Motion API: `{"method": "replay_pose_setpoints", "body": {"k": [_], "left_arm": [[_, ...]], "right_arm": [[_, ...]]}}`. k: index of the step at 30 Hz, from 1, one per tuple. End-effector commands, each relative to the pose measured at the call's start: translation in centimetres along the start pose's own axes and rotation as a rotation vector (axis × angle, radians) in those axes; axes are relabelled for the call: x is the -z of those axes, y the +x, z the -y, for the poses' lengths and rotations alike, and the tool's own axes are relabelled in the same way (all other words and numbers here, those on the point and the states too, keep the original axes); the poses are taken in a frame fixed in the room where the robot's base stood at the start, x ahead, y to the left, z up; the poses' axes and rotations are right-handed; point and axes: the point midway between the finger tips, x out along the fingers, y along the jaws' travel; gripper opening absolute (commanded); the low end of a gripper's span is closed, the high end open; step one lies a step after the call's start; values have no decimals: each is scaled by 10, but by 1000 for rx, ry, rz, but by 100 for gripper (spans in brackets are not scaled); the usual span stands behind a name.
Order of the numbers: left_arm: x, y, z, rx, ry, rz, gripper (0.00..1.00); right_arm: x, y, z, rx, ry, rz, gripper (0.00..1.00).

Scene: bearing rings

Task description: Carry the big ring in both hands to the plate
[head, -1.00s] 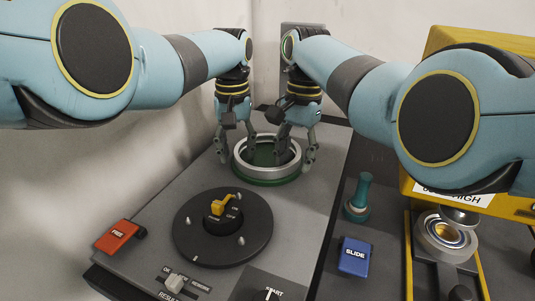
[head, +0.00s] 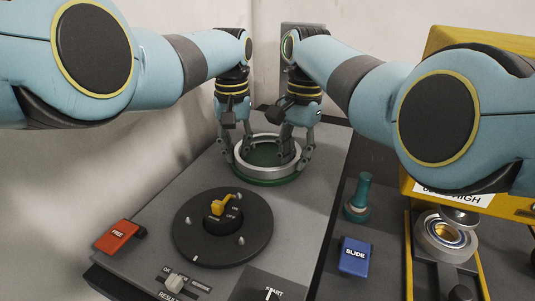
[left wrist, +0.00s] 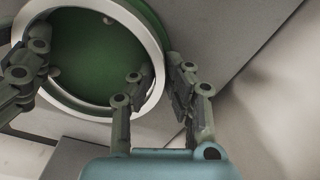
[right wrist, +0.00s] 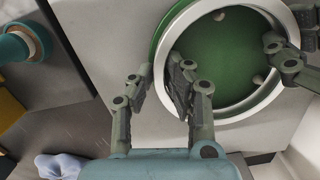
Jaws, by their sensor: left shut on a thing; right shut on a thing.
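The big ring (head: 265,171) is pale grey and lies level on a round green base (head: 262,182) at the far end of the grey bench. My left gripper (head: 238,151) is shut on the ring's left wall, one finger inside and one outside. My right gripper (head: 298,156) is shut on its right wall the same way. The ring wall also shows between fingers in the left wrist view (left wrist: 154,45) and the right wrist view (right wrist: 177,32). A black round plate (head: 197,243) with upright pins and a yellow knob (head: 221,204) at its centre is nearer me, empty of any ring.
A red block (head: 117,236) is left of the plate. A teal handled tool (head: 362,193), a blue block marked SLIDE (head: 354,256) and a yellow press frame (head: 470,198) are on the right. The bench between ring and plate is clear. Walls stand close behind and left.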

Motion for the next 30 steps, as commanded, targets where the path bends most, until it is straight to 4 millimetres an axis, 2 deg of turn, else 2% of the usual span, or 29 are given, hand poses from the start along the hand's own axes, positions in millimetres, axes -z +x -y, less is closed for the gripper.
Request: {"method": "replay_pose_setpoints", "body": {"k": [8,20,30], "left_arm": [[0,-13,-3,-5,0,-3,0],[1,-57,-3,-6,0,-11,0],[1,-59,-4,-6,1,-10,0]], "right_arm": [[-1,-14,2,8,2,-5,0],[-5,-57,4,14,1,-13,0],[-6,-59,4,15,0,-13,0]]}}
